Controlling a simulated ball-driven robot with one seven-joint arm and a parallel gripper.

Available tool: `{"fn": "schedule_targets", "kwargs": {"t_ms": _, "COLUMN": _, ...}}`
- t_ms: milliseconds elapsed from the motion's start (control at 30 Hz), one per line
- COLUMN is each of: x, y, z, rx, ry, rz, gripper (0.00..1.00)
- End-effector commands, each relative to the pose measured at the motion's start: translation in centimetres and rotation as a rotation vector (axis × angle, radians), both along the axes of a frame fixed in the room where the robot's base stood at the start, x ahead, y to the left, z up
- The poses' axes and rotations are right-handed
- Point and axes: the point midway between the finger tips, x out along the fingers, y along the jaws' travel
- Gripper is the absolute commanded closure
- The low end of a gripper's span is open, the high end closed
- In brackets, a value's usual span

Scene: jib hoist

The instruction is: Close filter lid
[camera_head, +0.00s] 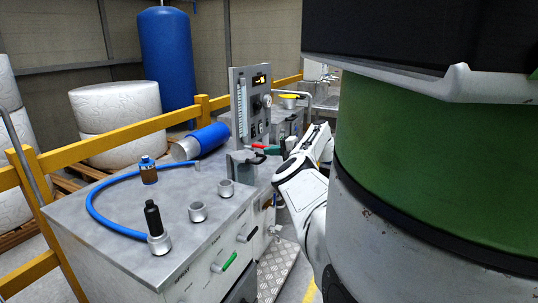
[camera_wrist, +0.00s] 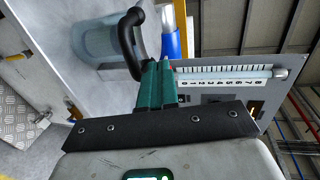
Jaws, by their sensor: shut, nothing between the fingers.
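In the wrist view, a round grey-blue filter housing (camera_wrist: 95,40) stands at the upper left. A curved black handle (camera_wrist: 127,38) arches beside it, and I take this to belong to the filter lid. My gripper (camera_wrist: 156,72) has green fingers, shut together and empty. Their tips lie close to the lower end of the handle; I cannot tell if they touch. In the head view, my gripper (camera_head: 272,150) is at the bench, just in front of the gauge panel, beside the dark-topped filter (camera_head: 245,162). The lid's exact angle is unclear.
An upright gauge panel (camera_head: 250,105) stands behind the filter and shows a numbered scale in the wrist view (camera_wrist: 225,78). The bench top (camera_head: 120,205) holds a blue hose (camera_head: 98,210), a black-handled fitting (camera_head: 154,220) and metal cups (camera_head: 198,212). A blue cylinder (camera_head: 205,140) lies behind.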

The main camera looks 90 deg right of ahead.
Motion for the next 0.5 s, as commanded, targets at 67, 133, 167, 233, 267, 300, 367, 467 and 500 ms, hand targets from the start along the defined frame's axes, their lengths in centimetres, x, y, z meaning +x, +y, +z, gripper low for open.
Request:
{"fn": "schedule_targets", "kwargs": {"t_ms": 67, "x": -0.1, "y": 0.0, "z": -0.9, "rx": 0.001, "ry": 0.005, "rz": 0.0, "gripper": 1.0}}
{"fn": "schedule_targets", "kwargs": {"t_ms": 133, "x": -0.2, "y": 0.0, "z": -1.3, "rx": 0.001, "ry": 0.006, "rz": -0.001, "gripper": 1.0}}
{"fn": "schedule_targets", "kwargs": {"t_ms": 167, "x": -0.2, "y": 0.0, "z": -1.5, "rx": 0.001, "ry": 0.006, "rz": 0.0, "gripper": 1.0}}
{"fn": "schedule_targets", "kwargs": {"t_ms": 233, "x": -0.2, "y": 0.1, "z": -1.7, "rx": 0.001, "ry": 0.006, "rz": 0.0, "gripper": 1.0}}
{"fn": "schedule_targets", "kwargs": {"t_ms": 267, "x": -0.3, "y": 0.1, "z": -1.8, "rx": 0.001, "ry": 0.006, "rz": 0.0, "gripper": 1.0}}
{"fn": "schedule_targets", "kwargs": {"t_ms": 300, "x": -0.3, "y": 0.1, "z": -1.9, "rx": 0.002, "ry": 0.007, "rz": 0.0, "gripper": 1.0}}
{"fn": "schedule_targets", "kwargs": {"t_ms": 367, "x": -0.3, "y": 0.1, "z": -2.0, "rx": 0.002, "ry": 0.007, "rz": 0.0, "gripper": 1.0}}
{"fn": "schedule_targets", "kwargs": {"t_ms": 467, "x": -0.3, "y": 0.1, "z": -2.1, "rx": 0.002, "ry": 0.008, "rz": 0.0, "gripper": 1.0}}
{"fn": "schedule_targets", "kwargs": {"t_ms": 500, "x": -0.3, "y": 0.1, "z": -2.2, "rx": 0.003, "ry": 0.008, "rz": 0.0, "gripper": 1.0}}
